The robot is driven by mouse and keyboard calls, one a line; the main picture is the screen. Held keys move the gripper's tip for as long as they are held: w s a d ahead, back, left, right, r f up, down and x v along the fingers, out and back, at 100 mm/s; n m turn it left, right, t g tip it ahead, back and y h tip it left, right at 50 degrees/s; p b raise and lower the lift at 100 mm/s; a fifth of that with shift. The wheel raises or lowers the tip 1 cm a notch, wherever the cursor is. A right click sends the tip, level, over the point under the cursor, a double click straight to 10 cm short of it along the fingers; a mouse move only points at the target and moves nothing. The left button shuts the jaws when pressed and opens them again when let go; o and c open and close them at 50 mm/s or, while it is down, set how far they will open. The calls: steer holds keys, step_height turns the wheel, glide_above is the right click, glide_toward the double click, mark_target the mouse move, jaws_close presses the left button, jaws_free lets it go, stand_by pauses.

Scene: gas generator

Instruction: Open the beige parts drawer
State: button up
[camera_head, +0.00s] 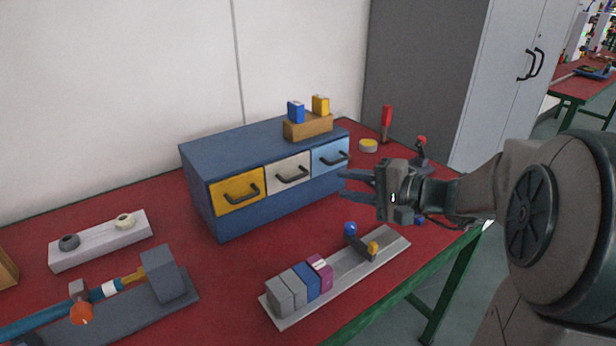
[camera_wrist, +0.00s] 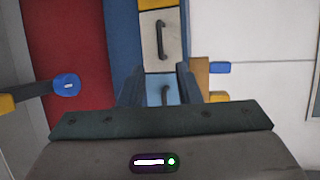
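The beige drawer (camera_head: 278,183) is the middle of three drawers in the blue cabinet (camera_head: 262,215). Its front looks flush with its neighbours, and it has a dark bar handle (camera_head: 291,174). My gripper (camera_head: 346,185) is open and empty, in front of the cabinet's right end and apart from it. In the wrist view, the light blue drawer (camera_wrist: 153,92) and its handle show between my fingers (camera_wrist: 160,88). The beige drawer (camera_wrist: 150,42) shows just above them, its handle (camera_wrist: 161,40) running up and down in that picture.
The yellow drawer (camera_head: 236,191) is left of the beige one. A wooden block holder (camera_head: 308,127) stands on the cabinet. A grey rail with coloured blocks (camera_head: 340,276) lies on the red table in front. A red-handled tool (camera_head: 386,119) stands behind my gripper. Red tabletop between cabinet and rail is clear.

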mark_target(300, 178)
steer(key=x, duration=1)
steer(key=shift+w+a, duration=0.15)
steer(key=shift+a, duration=0.1)
steer(key=shift+b, duration=0.3)
jaws_close()
